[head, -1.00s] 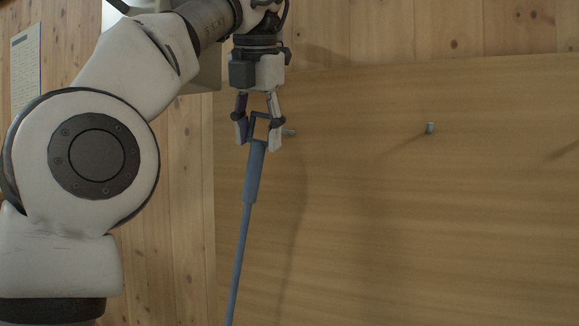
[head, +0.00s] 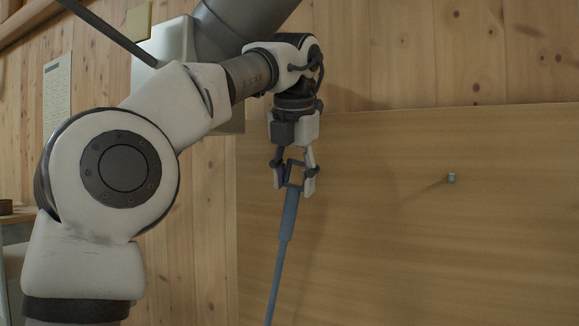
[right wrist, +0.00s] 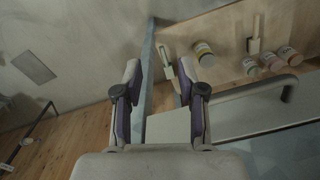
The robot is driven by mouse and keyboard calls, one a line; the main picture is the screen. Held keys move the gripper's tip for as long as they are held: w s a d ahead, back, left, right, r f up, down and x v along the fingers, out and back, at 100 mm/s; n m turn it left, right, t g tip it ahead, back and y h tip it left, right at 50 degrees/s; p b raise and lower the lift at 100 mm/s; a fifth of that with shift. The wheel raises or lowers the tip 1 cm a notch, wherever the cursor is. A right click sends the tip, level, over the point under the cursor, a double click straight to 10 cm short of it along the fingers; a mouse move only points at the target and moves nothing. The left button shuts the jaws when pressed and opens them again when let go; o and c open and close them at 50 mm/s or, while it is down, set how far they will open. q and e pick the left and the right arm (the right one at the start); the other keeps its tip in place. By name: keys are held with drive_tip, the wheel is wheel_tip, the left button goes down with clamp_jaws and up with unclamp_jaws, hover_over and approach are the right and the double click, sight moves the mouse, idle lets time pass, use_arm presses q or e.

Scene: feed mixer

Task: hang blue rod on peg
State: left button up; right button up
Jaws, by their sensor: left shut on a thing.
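The blue rod (head: 282,240) hangs steeply down, its lower end cut off by the bottom edge of the head view. It has a thick grip and an open loop at the top. My left gripper (head: 295,180) is shut on this loop, in front of the wooden board. A small grey peg (head: 451,178) sticks out of the board well to the right of the rod, apart from it. Another peg that showed beside the gripper is now hidden. My right gripper (right wrist: 160,77) shows in the right wrist view with its fingers apart and nothing between them.
The large wooden board (head: 400,250) is bare around the visible peg. Plank wall (head: 420,50) rises above it. The right wrist view shows several small jars, one of them pinkish (right wrist: 251,66), on a surface beside a grey rail (right wrist: 250,90).

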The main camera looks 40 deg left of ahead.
use_arm(q)
drive_tip(key=w+p, duration=0.1)
drive_tip(key=p, duration=0.2)
drive_tip(key=w+a+p, duration=0.1)
drive_tip(key=p, duration=0.2)
drive_tip(key=shift+w, duration=0.4)
drive_tip(key=shift+f+p, duration=0.3)
drive_tip(key=shift+p, duration=0.15)
drive_tip(key=shift+f, duration=0.2)
drive_tip(key=o, duration=1.3)
